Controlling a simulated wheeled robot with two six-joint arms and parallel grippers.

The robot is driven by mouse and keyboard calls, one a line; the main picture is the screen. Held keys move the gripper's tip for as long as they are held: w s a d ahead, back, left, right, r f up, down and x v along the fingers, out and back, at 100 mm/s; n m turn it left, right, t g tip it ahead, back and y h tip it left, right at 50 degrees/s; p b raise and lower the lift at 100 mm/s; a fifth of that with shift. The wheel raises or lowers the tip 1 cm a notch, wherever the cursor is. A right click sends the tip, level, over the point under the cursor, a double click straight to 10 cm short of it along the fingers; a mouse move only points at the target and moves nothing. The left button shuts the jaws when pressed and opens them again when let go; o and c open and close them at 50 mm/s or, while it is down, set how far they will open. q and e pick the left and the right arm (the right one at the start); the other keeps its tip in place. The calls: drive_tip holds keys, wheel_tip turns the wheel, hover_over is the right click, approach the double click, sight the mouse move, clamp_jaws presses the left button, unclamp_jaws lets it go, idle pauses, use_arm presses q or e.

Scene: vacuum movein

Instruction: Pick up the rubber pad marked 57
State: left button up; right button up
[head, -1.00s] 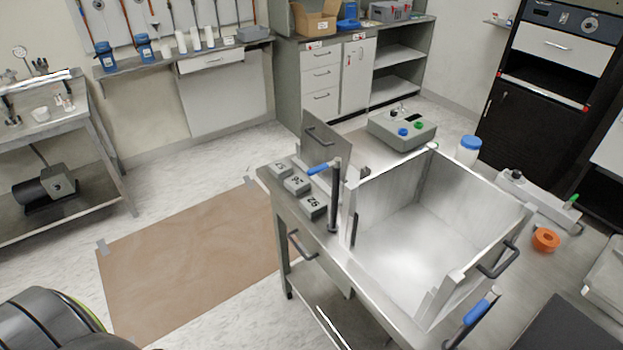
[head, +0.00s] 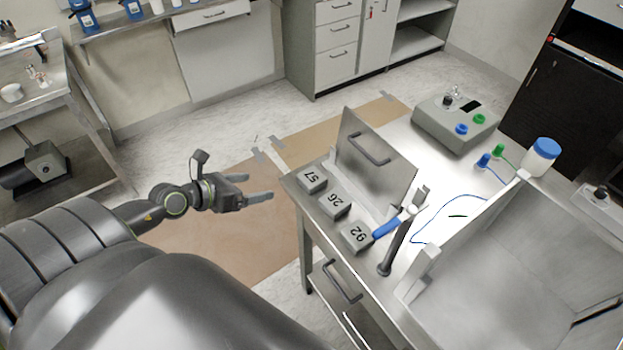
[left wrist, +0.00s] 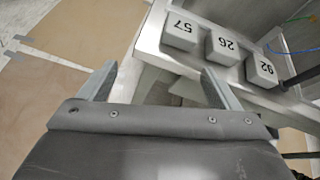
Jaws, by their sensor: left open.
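The rubber pad marked 57 (head: 312,180) is a small grey block on the left edge of the steel cart (head: 300,205). It is the farthest of a row, with the pad marked 26 (head: 334,204) and the pad marked 92 (head: 356,237) beside it. In the left wrist view the pad marked 57 (left wrist: 180,32) sits ahead, beyond the fingers. My left gripper (head: 272,187) is open and empty, to the left of pad 57 and apart from it, off the cart's edge. The left wrist view shows its two fingers (left wrist: 160,82) spread. My right gripper is not in view.
An upright steel plate with a handle (head: 378,150) stands right behind the pads. A blue-handled clamp (head: 398,240) and a large open steel chamber (head: 500,265) stand to the right. A grey control box (head: 455,122) is farther back. Floor left of the cart is clear.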

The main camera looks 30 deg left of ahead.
use_arm(q)
wheel_tip(320, 180, up, 3)
drive_tip(key=d+m, duration=0.2)
drive_tip(key=m, duration=0.1)
approach(309, 178)
drive_tip(key=shift+g+h, duration=0.3)
drive_tip(key=shift+g, duration=0.1)
drive_tip(key=x, duration=0.5)
drive_tip(key=shift+a, duration=0.35)
drive_tip(key=shift+w+d+f+p, duration=0.15)
drive_tip(key=shift+w+f+p, duration=0.15)
drive_tip(key=shift+w, duration=0.15)
drive_tip(key=shift+w+d, duration=0.15)
drive_tip(key=shift+w, duration=0.1)
drive_tip(key=x, duration=0.2)
drive_tip(key=p+x, duration=0.1)
drive_tip(key=x, duration=0.1)
drive_tip(key=shift+w+d+r, duration=0.1)
drive_tip(key=shift+w+r, duration=0.05)
drive_tip(key=shift+r, duration=0.05)
drive_tip(key=shift+w+d+f, duration=0.1)
drive_tip(key=shift+w+f, duration=0.05)
drive_tip(key=shift+w, duration=0.05)
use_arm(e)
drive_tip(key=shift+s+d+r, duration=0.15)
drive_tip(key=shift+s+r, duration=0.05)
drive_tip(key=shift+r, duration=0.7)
